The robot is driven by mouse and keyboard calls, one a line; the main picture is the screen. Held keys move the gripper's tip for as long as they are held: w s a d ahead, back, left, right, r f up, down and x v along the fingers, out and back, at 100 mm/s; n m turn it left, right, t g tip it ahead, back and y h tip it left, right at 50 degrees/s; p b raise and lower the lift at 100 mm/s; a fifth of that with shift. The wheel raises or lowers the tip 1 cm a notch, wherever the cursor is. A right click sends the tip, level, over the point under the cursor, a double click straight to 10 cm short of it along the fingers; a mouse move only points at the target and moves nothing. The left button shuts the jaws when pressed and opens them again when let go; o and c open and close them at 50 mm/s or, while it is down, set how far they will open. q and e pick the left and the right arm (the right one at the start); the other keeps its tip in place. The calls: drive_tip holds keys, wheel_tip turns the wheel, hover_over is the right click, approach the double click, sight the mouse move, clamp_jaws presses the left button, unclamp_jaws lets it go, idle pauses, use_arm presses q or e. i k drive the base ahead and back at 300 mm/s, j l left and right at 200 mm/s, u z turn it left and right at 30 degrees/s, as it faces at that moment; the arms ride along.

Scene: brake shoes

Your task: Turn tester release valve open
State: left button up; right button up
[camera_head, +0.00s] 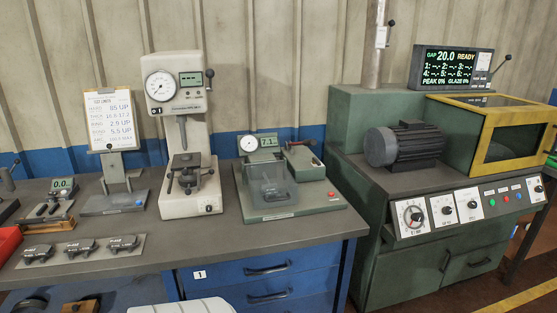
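A green-based tester (310,205) stands on the bench right of centre. It carries a small round dial (249,143), a digital readout (268,142) and a clear block over its plate.
Several dark parts lie on a grey plate (137,243) at the bench's left front. A clipboard sheet (110,120) stands behind. A green machine (385,260) with a motor (404,146), knobs and a READY display (452,68) is at right. Bare bench (255,236) lies before the testers.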

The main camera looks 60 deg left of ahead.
sight(314, 161)
drive_tip(key=u, duration=1.9)
drive_tip(key=i+l+u, duration=0.25)
drive_tip(key=u, duration=0.2)
drive_tip(key=i+l+u, duration=0.15)
drive_tip(key=l+u, duration=0.25)
drive_tip(key=i+l+u, duration=0.15)
drive_tip(key=l+u, duration=0.15)
drive_tip(key=u, duration=0.15)
